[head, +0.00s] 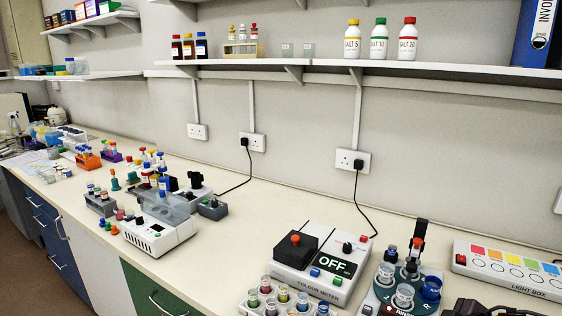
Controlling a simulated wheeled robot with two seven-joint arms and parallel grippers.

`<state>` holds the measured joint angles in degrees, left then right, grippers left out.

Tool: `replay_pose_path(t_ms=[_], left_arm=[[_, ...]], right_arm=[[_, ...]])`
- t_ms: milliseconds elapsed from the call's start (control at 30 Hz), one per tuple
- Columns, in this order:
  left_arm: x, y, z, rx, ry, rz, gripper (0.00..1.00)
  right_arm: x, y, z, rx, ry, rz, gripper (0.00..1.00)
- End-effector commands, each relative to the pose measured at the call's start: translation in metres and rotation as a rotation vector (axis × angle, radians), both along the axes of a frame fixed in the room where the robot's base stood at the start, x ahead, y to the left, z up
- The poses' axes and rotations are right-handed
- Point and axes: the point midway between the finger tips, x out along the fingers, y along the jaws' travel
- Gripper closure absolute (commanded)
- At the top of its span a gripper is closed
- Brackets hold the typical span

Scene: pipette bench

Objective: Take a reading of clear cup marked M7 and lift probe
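A round grey-blue stand (377,300) at the bottom right holds cups and an upright probe (418,242) with a black and orange top. A clear cup (404,295) sits at its front, another clear cup (386,273) at its left, and a blue cup (431,287) at its right. No M7 mark is readable on any of them. The white colour meter (305,282) beside the stand shows OFF. A dark part, seemingly my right gripper (490,309), shows at the bottom right edge; its fingers cannot be made out. My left gripper is not in view.
A rack of coloured vials (277,296) stands in front of the meter, and a light box (510,268) lies at the right. A white instrument (158,232) and several tube racks fill the bench's left. Bare bench (250,225) lies between. A shelf (430,67) with bottles runs above.

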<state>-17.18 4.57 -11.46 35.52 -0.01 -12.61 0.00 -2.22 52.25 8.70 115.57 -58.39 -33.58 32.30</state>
Motion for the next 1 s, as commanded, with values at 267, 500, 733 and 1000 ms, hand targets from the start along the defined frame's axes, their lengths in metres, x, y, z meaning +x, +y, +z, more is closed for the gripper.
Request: replay_pose_path(t_ms=[267,500,733,1000], left_arm=[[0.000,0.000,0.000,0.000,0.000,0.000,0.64],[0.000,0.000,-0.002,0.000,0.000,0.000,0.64],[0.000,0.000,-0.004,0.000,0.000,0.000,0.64],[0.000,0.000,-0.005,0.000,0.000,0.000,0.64]], right_arm=[[0.000,0.000,-0.001,0.000,0.000,0.000,1.00],[0.000,0.000,-0.004,0.000,0.001,0.001,1.00],[0.000,0.000,-0.007,0.000,0.001,0.001,1.00],[0.000,0.000,-0.010,0.000,0.001,0.001,1.00]])
